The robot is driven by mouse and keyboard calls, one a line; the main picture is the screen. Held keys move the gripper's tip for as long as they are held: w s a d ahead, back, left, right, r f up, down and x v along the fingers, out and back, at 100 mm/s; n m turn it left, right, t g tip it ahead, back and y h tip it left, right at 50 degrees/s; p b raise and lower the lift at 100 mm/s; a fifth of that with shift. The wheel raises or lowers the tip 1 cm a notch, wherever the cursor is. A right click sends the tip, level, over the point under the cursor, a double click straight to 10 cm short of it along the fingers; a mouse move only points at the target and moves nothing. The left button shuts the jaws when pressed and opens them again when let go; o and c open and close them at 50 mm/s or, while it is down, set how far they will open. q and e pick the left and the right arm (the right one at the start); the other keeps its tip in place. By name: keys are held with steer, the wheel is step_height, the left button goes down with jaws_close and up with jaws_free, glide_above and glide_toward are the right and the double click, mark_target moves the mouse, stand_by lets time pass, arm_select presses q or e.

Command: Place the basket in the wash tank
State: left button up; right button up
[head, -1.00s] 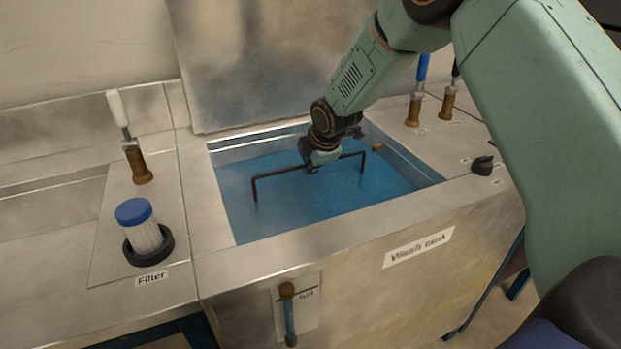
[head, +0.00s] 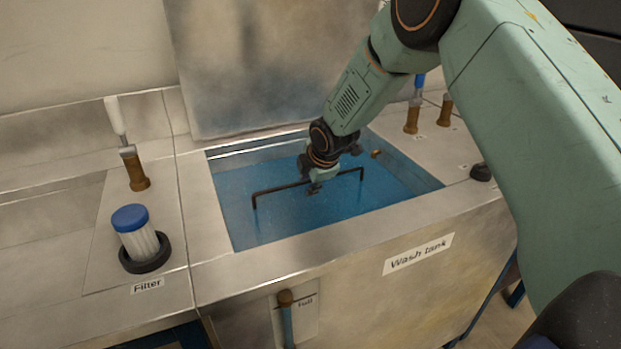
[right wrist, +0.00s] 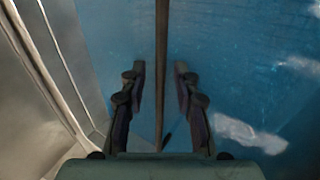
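The wash tank (head: 300,248) is a steel basin of blue liquid, labelled on its front. The basket's thin dark handle (head: 280,188) stands upright inside the tank opening, above the liquid. The basket body is not clearly visible under the blue surface. My right gripper (head: 314,188) is at the middle of the handle. In the right wrist view, the handle bar (right wrist: 161,60) runs between the two spread fingers (right wrist: 160,90), with a gap on each side. The right gripper is open around the bar. My left gripper is not in view.
A blue-capped filter (head: 138,236) and a white-handled valve (head: 132,160) are left of the tank. A raised steel lid (head: 260,60) stands behind it. More valves (head: 413,110) and a black knob (head: 481,172) are at the right. A gauge tube (head: 287,320) is on the front.

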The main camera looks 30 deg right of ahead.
steer(key=v, duration=1.2)
stand_by(1.2)
